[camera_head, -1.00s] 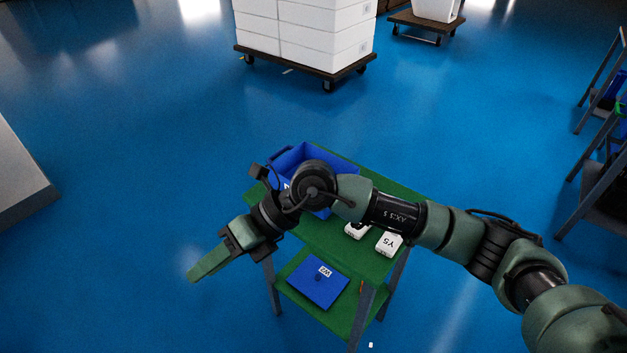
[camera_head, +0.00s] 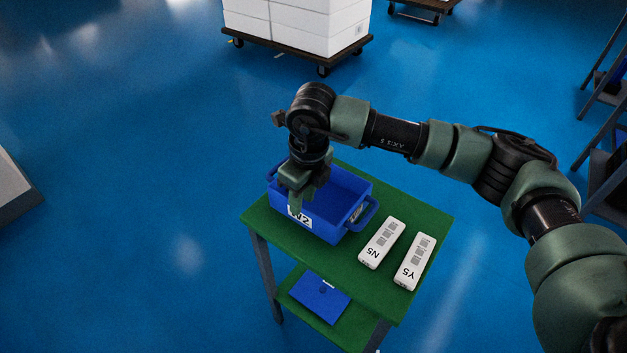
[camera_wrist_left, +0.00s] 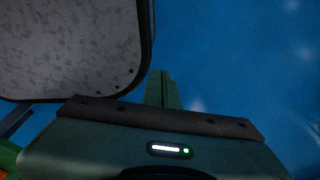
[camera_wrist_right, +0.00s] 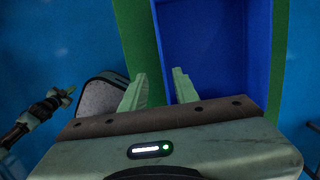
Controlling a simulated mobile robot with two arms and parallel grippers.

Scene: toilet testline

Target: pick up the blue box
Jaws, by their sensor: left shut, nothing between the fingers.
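The blue box (camera_head: 345,205) is an open-topped bin with a white label on its near wall and a handle on its right end. It stands upright on the green table (camera_head: 420,215). My right gripper (camera_head: 300,200) points down at the box's near left wall. In the right wrist view its fingers (camera_wrist_right: 157,92) are apart and empty, one over the box's inside (camera_wrist_right: 215,50), the other over the green tabletop outside the wall. Whether they touch the wall I cannot tell. My left gripper shows only in the left wrist view, its fingers (camera_wrist_left: 163,90) shut and empty over blue floor.
Two white labelled packs (camera_head: 382,243) (camera_head: 415,261) lie on the tabletop right of the box. A flat blue item (camera_head: 320,298) lies on the lower shelf. A cart with white boxes (camera_head: 298,25) stands behind. Racks stand at the right. The floor between is clear.

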